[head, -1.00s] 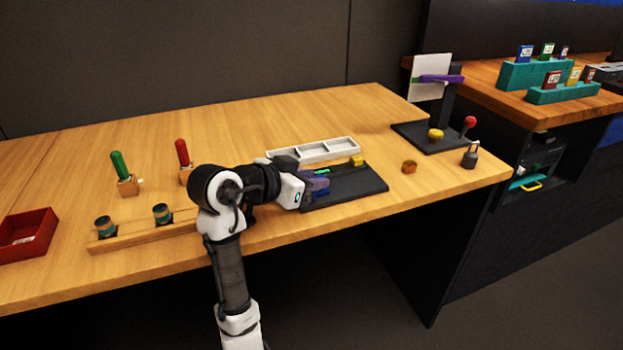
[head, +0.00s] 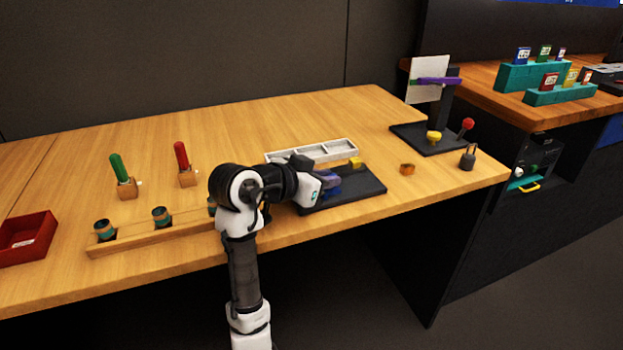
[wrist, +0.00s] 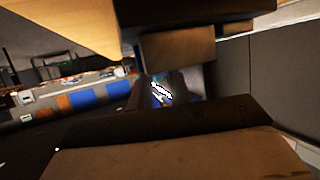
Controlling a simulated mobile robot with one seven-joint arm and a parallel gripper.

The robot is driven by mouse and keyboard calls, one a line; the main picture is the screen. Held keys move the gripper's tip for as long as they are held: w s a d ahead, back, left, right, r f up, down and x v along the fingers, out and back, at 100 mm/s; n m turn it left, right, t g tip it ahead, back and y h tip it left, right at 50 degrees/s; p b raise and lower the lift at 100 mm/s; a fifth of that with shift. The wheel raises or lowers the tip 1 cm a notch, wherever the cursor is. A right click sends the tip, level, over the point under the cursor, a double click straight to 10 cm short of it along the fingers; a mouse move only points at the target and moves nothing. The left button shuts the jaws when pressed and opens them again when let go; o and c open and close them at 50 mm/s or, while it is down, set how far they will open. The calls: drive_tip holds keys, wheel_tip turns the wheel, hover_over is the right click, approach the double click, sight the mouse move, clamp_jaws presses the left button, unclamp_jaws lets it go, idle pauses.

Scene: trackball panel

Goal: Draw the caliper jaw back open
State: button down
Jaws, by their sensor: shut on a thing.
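The caliper sits on a black base plate (head: 365,188) near the front edge of the wooden bench. A yellow block (head: 355,162) stands at the plate's back. My gripper (head: 333,183) reaches in from the left, low over the plate. It is shut on the blue caliper jaw, which is mostly hidden by the fingers and hand. In the wrist view the broad brown pads of my gripper (wrist: 165,95) fill much of the picture, with a dark gap between them. The jaw's exact opening cannot be told.
A pale three-part tray (head: 325,150) lies just behind the plate. A wooden rack (head: 135,238) lies left of my arm.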

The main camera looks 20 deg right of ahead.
drive_tip(key=shift+d, duration=1)
drive_tip(key=c, duration=1.7)
unclamp_jaws()
drive_tip(key=shift+r, duration=0.1)
drive_tip(key=shift+o, duration=0.5)
drive_tip(key=shift+d, duration=0.1)
drive_tip(key=v, duration=1.4)
drive_tip(key=shift+p, duration=0.3)
drive_tip(key=shift+d, duration=0.1)
